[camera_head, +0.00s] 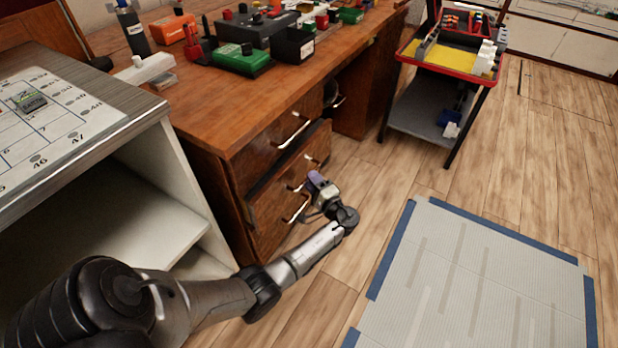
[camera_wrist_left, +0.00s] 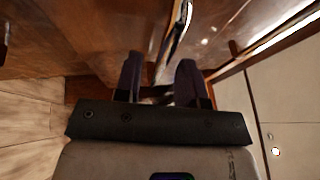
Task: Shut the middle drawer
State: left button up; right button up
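The middle drawer (camera_head: 275,192) is in the wooden desk, below the top drawer (camera_head: 262,150). Its front stands out a little from the desk, with a dark gap along its upper edge. My left gripper (camera_head: 318,182) is in front of the drawer fronts, close to the metal handles. In the left wrist view my left gripper's dark fingers (camera_wrist_left: 159,82) are apart. A metal handle (camera_wrist_left: 179,35) lies just ahead of them, in line with the gap; I cannot tell whether they touch it. My right gripper is not in view.
A white shelf unit (camera_head: 150,215) stands left of the desk. A tool cart (camera_head: 420,115) stands behind at the right. A grey mat with blue edging (camera_head: 470,285) lies on the wooden floor. Floor between desk and mat is clear.

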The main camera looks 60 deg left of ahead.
pick_arm(q)
jog(key=shift+a+r, duration=0.15)
jog(key=shift+a, duration=0.8)
grip_shut()
